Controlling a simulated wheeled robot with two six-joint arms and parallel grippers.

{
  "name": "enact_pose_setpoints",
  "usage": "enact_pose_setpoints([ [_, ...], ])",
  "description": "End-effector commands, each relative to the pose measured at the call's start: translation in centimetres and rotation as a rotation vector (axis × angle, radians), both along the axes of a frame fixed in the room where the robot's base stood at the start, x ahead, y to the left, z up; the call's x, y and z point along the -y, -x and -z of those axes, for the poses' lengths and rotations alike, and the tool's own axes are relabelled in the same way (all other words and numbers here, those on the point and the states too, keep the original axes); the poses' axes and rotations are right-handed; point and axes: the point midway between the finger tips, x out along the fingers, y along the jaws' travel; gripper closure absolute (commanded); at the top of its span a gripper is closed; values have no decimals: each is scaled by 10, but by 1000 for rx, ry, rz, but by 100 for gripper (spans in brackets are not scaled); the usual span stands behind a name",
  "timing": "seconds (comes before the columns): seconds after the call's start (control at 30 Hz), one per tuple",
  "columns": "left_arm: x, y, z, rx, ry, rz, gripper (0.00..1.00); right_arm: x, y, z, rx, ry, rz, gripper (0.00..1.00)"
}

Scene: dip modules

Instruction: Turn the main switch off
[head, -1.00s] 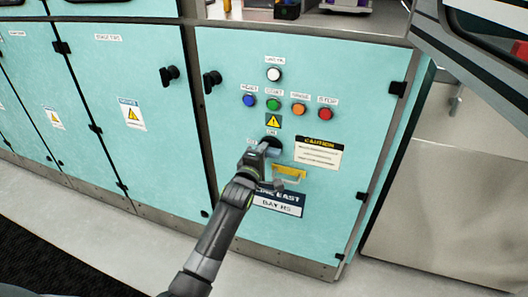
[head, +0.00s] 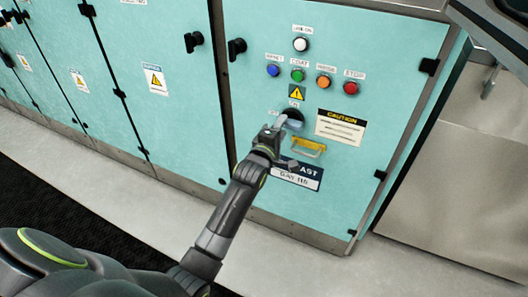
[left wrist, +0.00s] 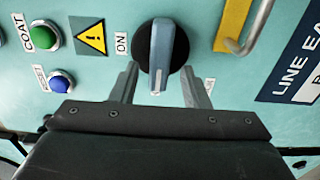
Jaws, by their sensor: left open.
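The main switch (head: 293,118) is a black round knob with a grey-blue bar handle on the teal cabinet front. The left wrist view shows the knob (left wrist: 163,58) close up. Its white mark is at the bottom of that picture, a quarter turn away from the ON label (left wrist: 121,42). My left gripper (head: 281,142) is open in front of the switch. In the left wrist view its fingertips (left wrist: 160,86) are spread on either side of the handle's lower end; contact cannot be told. The OFF label is not readable. My right gripper is not in view.
Above the switch are blue (head: 273,70), green (head: 297,76), orange (head: 323,82) and red (head: 350,88) buttons and a white lamp (head: 301,45). A caution plate (head: 341,126) is at the right.

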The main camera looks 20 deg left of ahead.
Motion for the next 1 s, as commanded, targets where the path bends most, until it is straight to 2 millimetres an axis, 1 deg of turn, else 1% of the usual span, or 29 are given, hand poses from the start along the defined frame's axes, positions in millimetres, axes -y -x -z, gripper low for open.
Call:
enact_pose_setpoints([
  [0.03,0,11,-1,-2,4,0,58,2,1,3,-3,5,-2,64],
  [0.3,-2,67,0,-2,5,-1,58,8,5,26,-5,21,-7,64],
  [0.5,-3,106,0,-2,5,-1,58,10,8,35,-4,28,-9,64],
  [0.6,-4,121,1,-2,4,-1,58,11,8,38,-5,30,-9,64],
  [0.7,-4,132,1,-2,4,0,58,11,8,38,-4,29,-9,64],
  [0.8,-4,139,0,-1,3,0,58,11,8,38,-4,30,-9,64],
  [1.0,-5,143,0,0,2,0,58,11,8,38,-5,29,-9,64],
])
